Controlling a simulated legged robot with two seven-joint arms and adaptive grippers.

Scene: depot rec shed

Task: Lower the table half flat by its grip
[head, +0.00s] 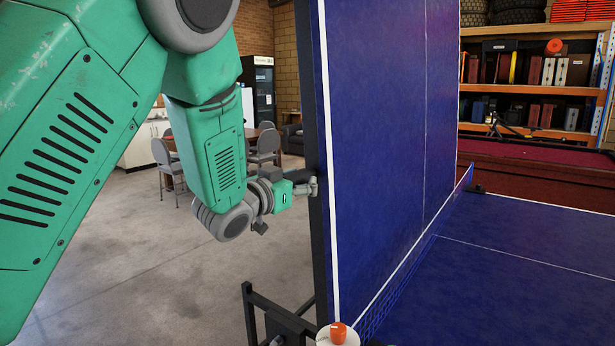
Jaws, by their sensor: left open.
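The blue table half (375,130) stands upright, with white lines on its face and a dark frame along its left edge. The other half (530,255) lies flat at the right, and the net (425,255) runs along the fold between them. My left gripper (311,187) is at the dark left edge of the upright half, about midway up the visible part. It is open, small in the picture and partly against the dark frame; I cannot tell whether it touches. I cannot make out the grip clearly. My right gripper is out of view.
A black leg frame (275,318) stands below the upright half. A white round item with an orange top (338,334) is at the bottom edge. A red pool table (530,172) and shelves (535,85) are behind. Chairs (266,147) stand at the back left; the concrete floor between is clear.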

